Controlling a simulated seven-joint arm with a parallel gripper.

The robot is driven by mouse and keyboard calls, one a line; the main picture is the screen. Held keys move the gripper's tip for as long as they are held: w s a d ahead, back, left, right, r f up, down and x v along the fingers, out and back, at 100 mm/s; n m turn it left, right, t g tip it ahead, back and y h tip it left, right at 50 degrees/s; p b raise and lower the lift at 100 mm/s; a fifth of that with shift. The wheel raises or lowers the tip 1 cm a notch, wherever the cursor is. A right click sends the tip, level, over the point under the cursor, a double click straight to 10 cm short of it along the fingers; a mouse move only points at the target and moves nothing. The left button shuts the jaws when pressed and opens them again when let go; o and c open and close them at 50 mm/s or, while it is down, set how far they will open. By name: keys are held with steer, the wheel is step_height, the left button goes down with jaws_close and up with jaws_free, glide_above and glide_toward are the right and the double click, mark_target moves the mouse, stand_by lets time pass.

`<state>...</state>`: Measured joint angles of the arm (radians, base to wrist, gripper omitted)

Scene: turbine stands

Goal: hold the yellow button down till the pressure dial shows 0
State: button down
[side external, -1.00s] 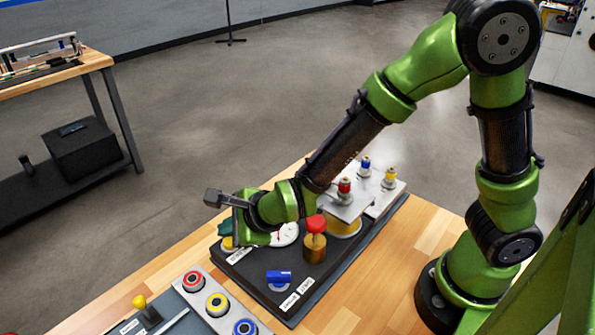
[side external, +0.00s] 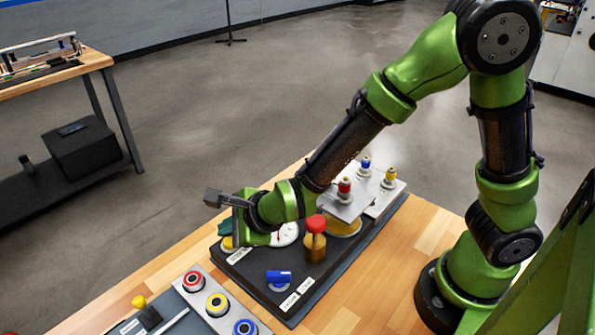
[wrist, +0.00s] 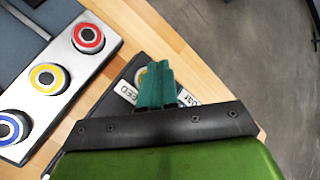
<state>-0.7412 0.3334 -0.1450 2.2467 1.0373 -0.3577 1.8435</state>
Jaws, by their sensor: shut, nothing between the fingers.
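My gripper (side external: 227,228) is shut, with its teal fingers pointing down at the far left end of the black board (side external: 262,268). A yellow button (side external: 228,244) shows at the fingertips and is partly covered by them. They look in contact, but how far it is pressed cannot be told. The white pressure dial (side external: 288,234) is beside my wrist, partly hidden by it. A red needle shows on it; its reading is too small to tell.
A red-topped brass valve (side external: 315,240) and a blue knob (side external: 279,277) stand on the board near my wrist. A separate grey panel in front has red, yellow (side external: 217,304) and blue round buttons. Metal plates with coloured fittings (side external: 345,188) are behind.

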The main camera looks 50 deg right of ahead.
steer(key=shift+f, duration=0.1)
steer(key=shift+f, duration=0.35)
steer(key=shift+f, duration=0.45)
stand_by(2.2)
stand_by(1.5)
steer(key=shift+r, duration=0.9)
steer(key=shift+r, duration=0.1)
steer(key=shift+r, duration=2.4)
